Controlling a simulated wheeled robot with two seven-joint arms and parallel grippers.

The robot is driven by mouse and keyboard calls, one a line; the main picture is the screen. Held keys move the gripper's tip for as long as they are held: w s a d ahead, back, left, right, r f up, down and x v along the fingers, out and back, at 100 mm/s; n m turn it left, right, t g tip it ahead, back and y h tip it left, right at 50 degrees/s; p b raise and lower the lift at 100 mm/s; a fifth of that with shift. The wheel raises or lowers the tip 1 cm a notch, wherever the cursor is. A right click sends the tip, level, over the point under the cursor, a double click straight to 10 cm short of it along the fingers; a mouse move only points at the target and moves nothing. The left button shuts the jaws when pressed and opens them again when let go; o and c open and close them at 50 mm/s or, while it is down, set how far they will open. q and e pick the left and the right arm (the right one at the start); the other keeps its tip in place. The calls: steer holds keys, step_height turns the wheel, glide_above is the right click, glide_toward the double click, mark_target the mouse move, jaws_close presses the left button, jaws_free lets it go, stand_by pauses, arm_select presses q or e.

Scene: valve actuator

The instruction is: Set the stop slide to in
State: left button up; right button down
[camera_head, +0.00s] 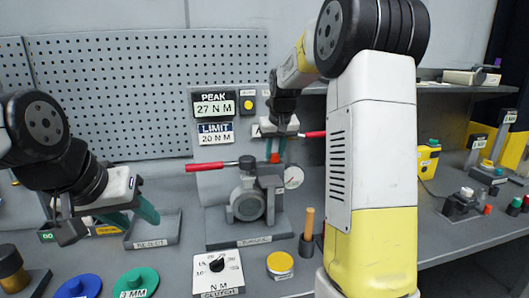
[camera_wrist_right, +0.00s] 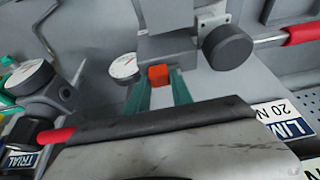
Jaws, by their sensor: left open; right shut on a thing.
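A small orange block (camera_head: 275,158), which appears to be the stop slide's knob, sits at the upper back of the grey valve fixture (camera_head: 248,204). My right gripper (camera_head: 276,149) reaches down from above with its green fingers shut on it. In the right wrist view the orange block (camera_wrist_right: 159,75) sits between the two green fingers (camera_wrist_right: 159,92), against a grey housing. Any in or out marking of the slide cannot be read. My left gripper (camera_head: 134,213) is open and empty above the bench at the left, near the reject tray.
Red-handled levers (camera_head: 207,166) stick out beside the fixture, and a round gauge (camera_head: 293,177) is at its right. A display panel (camera_head: 215,103) stands behind. The reject tray (camera_head: 153,243), clutch dial box (camera_head: 218,272), yellow-topped cup (camera_head: 280,264) and wooden-handled tool (camera_head: 309,222) are around it.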

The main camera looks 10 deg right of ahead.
steer(key=shift+a, duration=0.1)
steer(key=a, duration=0.2)
steer(key=shift+a, duration=0.3)
steer(key=c, duration=1.1)
jaws_free()
steer(key=shift+s, duration=0.1)
steer(key=v, duration=0.7)
steer(key=shift+s+r, duration=0.1)
steer(key=shift+r, duration=0.3)
